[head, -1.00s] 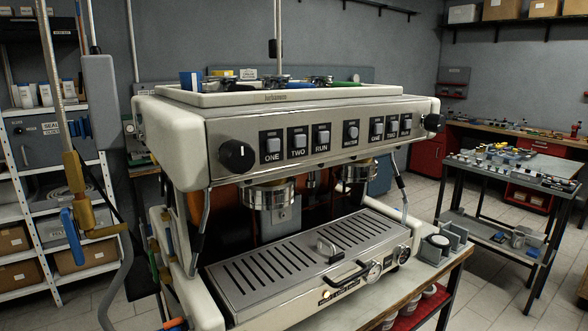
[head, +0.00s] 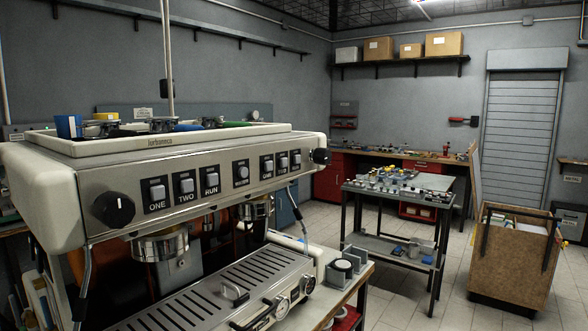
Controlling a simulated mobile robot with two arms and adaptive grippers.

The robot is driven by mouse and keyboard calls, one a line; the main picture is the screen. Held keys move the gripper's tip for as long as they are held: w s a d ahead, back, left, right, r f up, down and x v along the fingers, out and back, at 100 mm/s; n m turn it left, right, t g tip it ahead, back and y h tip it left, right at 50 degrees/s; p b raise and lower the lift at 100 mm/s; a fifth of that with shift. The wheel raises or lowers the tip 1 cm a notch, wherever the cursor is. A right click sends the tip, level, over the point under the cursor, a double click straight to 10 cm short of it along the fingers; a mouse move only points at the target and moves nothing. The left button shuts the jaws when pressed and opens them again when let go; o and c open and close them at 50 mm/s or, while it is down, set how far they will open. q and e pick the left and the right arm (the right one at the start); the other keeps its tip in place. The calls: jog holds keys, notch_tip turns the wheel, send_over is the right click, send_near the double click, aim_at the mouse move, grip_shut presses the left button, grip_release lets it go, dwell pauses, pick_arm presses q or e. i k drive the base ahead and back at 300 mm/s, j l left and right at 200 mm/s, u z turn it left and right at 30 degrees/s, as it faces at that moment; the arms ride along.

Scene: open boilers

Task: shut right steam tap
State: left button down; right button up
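The coffee machine (head: 150,150) stands at the left of the head view, its front panel angled to the right. The right steam tap is a black round knob (head: 320,156) at the right end of the panel. A steam wand (head: 302,222) hangs below it. A matching black knob (head: 113,210) sits at the panel's left end, with its own wand (head: 84,285) below. I cannot tell from the knob's look whether the right tap is open or shut. Neither of my grippers shows in the view.
The machine's bench (head: 350,293) carries small round items at its right end. A dark metal table (head: 412,192) with parts stands behind. A wooden bin (head: 512,260) stands at the right. The tiled floor (head: 400,300) between them is clear.

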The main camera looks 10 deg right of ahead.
aim_at(321, 156)
jog(key=i+l+u, duration=0.1)
jog(key=l+u, duration=0.15)
jog(key=u, duration=0.2)
jog(key=l+u, duration=0.25)
jog(key=u, duration=0.15)
jog(key=l+u, duration=0.15)
jog(key=l, duration=0.45)
jog(key=l+u, duration=0.2)
jog(key=l, duration=0.4)
jog(key=k+l+u, duration=0.15)
jog(key=l, duration=0.45)
jog(key=l+u, duration=0.15)
jog(key=l, duration=0.45)
jog(key=k, duration=0.05)
